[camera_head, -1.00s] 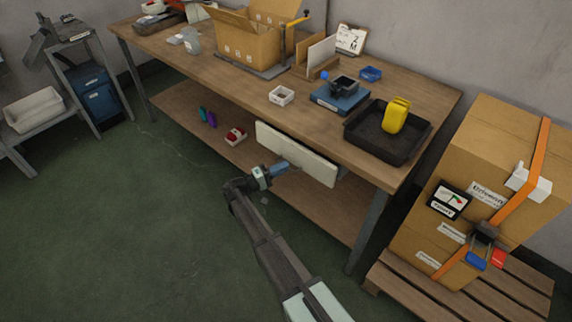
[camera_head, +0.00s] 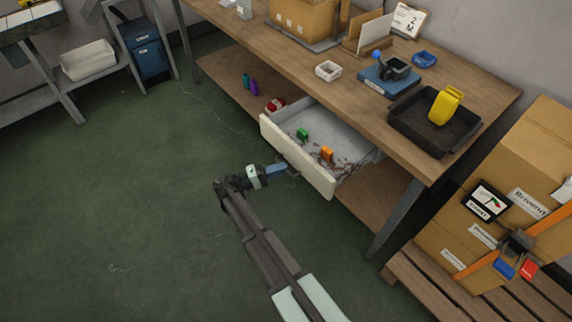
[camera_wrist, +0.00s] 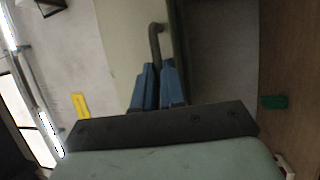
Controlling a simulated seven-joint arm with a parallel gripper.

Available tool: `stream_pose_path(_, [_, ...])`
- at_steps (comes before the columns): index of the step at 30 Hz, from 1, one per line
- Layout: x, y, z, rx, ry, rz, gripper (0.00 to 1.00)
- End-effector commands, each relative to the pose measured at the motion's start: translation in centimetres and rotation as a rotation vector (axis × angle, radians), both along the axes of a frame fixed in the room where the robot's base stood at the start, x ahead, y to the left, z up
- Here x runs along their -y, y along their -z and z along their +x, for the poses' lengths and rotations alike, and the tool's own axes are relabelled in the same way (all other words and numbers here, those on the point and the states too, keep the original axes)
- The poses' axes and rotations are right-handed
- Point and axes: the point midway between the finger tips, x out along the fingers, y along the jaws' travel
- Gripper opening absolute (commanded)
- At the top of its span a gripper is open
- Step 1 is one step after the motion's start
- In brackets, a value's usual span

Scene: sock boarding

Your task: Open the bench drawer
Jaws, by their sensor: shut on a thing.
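The bench drawer (camera_head: 296,160) is pulled out from under the bench top in the head view. Its pale front panel stands well clear of the bench edge, and its grey inside shows. A green item (camera_head: 302,134) and an orange item (camera_head: 326,154) are in it. My gripper (camera_head: 284,168) is at the middle of the drawer front. In the wrist view, the blue fingers of my gripper (camera_wrist: 158,82) are shut on the dark bar handle (camera_wrist: 155,38) of the drawer. Part of the handle is hidden between the fingers.
The wooden bench (camera_head: 448,136) carries a black tray (camera_head: 412,142), a blue box and a cardboard carton. A lower shelf (camera_head: 226,80) lies below the drawer. Strapped cartons (camera_head: 530,155) on a pallet stand at the right. The green floor in front is clear.

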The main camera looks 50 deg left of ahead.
Motion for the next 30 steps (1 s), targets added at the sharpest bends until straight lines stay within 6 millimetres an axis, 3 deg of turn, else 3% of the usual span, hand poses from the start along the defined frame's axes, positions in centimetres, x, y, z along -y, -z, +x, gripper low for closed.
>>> stream_pose_path(12, [0.08,0.01,-0.24,0.000,0.002,-0.001,0.00])
stream_pose_path(13, [0.08,0.01,-0.24,0.000,0.002,-0.001,0.13])
stream_pose_path(20, [0.03,0.00,-0.23,0.000,0.001,0.000,0.35])
stream_pose_path(30, [-0.19,0.09,-0.59,0.000,0.000,0.000,0.36])
